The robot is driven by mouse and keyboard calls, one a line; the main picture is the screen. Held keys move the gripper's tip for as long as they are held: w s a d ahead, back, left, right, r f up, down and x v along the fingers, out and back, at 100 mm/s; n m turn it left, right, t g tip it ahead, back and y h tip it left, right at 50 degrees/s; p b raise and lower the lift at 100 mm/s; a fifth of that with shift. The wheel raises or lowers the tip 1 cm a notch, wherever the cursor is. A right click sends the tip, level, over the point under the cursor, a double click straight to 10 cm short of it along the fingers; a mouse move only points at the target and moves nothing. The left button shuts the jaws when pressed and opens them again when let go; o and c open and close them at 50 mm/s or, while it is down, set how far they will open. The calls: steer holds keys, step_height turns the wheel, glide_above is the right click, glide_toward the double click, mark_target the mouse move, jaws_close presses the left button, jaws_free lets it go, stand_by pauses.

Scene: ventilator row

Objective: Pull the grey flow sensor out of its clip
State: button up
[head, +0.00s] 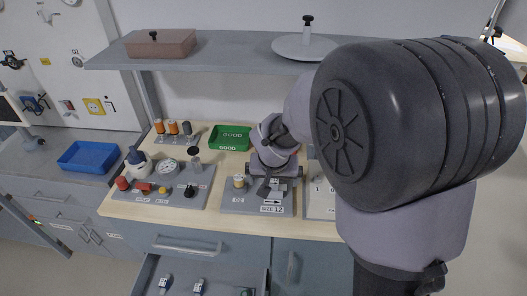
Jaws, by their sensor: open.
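My gripper (268,188) is low over the grey middle board (230,208) on the wooden bench. Its fingers point down and are open. The grey flow sensor and its clip cannot be made out; my gripper and wrist cover the right part of this board. A small tan-topped fitting (239,182) stands on the board, left of my gripper and apart from it. White labels, one with an arrow and one reading "SIZE 12", are on the board's front right.
A left board (207,202) carries a gauge, knobs and red fittings. A green tray (214,139) marked GOOD sits behind. A blue tray (67,165) stands far left. A shelf (235,60) hangs above. An open drawer (228,270) juts out below. My arm hides the right side.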

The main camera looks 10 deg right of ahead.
mark_target(273, 182)
steer(key=x, duration=0.3)
steer(key=shift+w+f+b, duration=0.15)
steer(key=shift+f+b, duration=0.1)
steer(key=shift+b, duration=0.15)
steer(key=c, duration=1.4)
steer(key=shift+r, duration=0.1)
steer(key=shift+c, duration=0.2)
steer(key=shift+r, duration=0.1)
steer(key=shift+r+p, duration=1.4)
steer(key=shift+r, duration=0.5)
